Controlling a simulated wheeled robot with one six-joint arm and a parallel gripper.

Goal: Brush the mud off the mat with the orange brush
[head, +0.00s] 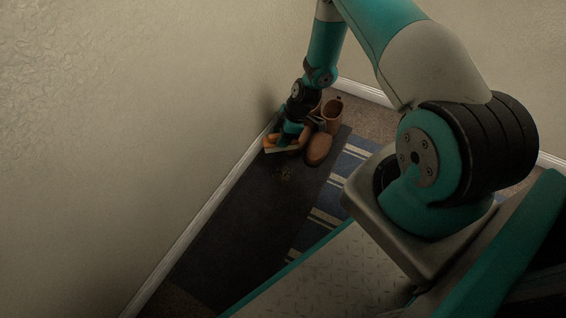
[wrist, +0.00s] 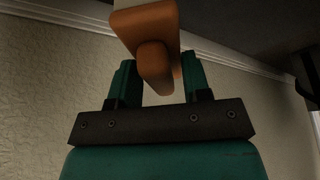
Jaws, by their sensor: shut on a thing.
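My gripper (wrist: 160,80) is shut on the handle of the orange brush (wrist: 147,24), which sits between its two teal fingers in the wrist view. In the head view the brush (head: 272,140) shows at the far end of the dark mat (head: 235,210), with a pale lower edge. I cannot tell whether it touches the mat. A patch of brown mud (head: 283,174) lies on the mat, a little nearer than the brush. My gripper hides part of the brush in the head view.
Brown boots (head: 320,149) stand at the mat's far end, right beside my gripper. A wall with a white baseboard (head: 205,212) runs close along the mat's left side. A blue striped rug (head: 346,165) lies to the right. The near part of the mat is clear.

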